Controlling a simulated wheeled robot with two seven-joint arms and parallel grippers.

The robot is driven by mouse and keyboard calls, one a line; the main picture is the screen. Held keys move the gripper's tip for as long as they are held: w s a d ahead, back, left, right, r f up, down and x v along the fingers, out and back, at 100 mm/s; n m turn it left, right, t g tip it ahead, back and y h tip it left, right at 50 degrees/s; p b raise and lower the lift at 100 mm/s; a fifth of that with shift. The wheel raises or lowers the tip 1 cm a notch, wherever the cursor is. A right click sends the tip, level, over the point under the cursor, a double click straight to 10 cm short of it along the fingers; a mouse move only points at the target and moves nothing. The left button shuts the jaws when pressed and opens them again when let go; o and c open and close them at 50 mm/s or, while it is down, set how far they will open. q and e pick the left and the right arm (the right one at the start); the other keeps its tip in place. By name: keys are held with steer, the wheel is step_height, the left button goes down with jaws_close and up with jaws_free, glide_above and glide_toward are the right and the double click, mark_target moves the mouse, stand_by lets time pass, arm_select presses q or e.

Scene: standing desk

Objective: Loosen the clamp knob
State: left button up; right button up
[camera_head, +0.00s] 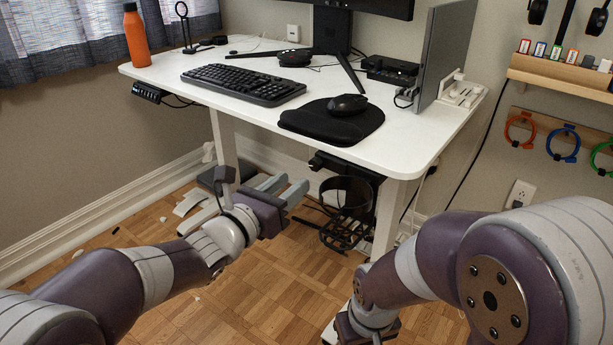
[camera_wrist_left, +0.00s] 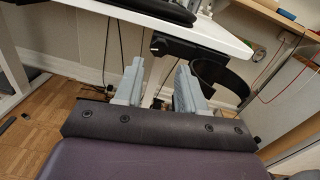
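A dark clamp-like bracket (camera_head: 322,162) sits under the front edge of the white desk (camera_head: 215,98). A black ring-shaped holder (camera_head: 347,190) hangs beside it. In the left wrist view the bracket (camera_wrist_left: 175,47) is beyond the fingertips, with the ring holder (camera_wrist_left: 222,80) to its right. I cannot clearly pick out the knob. My left gripper (camera_head: 284,188) is open and empty, below the desk edge and left of the ring holder. Its two grey fingers (camera_wrist_left: 158,82) stand apart in the wrist view, seemingly short of the bracket.
A keyboard (camera_head: 245,84), a mouse (camera_head: 347,104) on a black pad (camera_head: 318,122) and an orange bottle (camera_head: 136,36) are on the desk. Desk legs (camera_head: 388,215) and dangling cables stand near the bracket. Open parquet floor (camera_head: 262,300) lies in front.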

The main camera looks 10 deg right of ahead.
mark_target(314, 165)
arm_select(q)
steer(key=b+x, duration=0.1)
steer(key=x, duration=0.6)
steer(key=shift+a, duration=0.1)
jaws_close()
